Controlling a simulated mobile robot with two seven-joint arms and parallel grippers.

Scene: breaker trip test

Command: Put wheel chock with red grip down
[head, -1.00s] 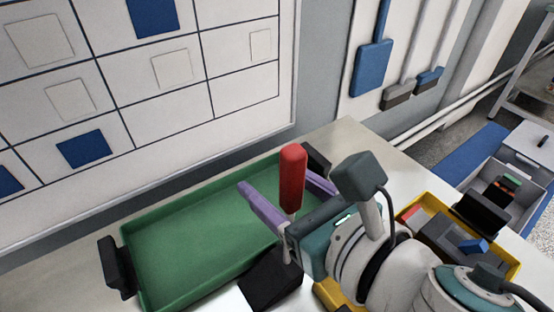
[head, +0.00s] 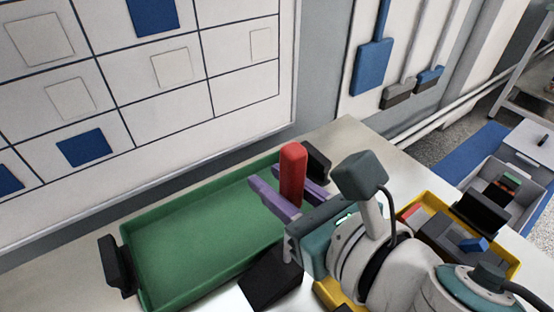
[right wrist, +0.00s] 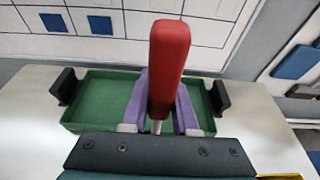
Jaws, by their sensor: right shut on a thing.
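The wheel chock shows as a red upright grip (head: 292,175) and a black wedge-shaped body (head: 270,280) below my right gripper, at the front edge of the green tray (head: 150,289). My right gripper (head: 287,196) is shut on the chock, its purple fingers on either side of the grip. In the right wrist view the red grip (right wrist: 168,65) stands between the fingers, with a thin pale stem below it. The gripper hides the join between grip and wedge. I cannot tell whether the wedge touches the table. My left gripper is not in view.
The tray is empty in its visible part and has black end handles (head: 116,264). A yellow bin (head: 505,268) with several items stands at the right. A whiteboard (head: 150,90) rises behind the table (head: 350,140). Bare tabletop shows behind and left of the tray.

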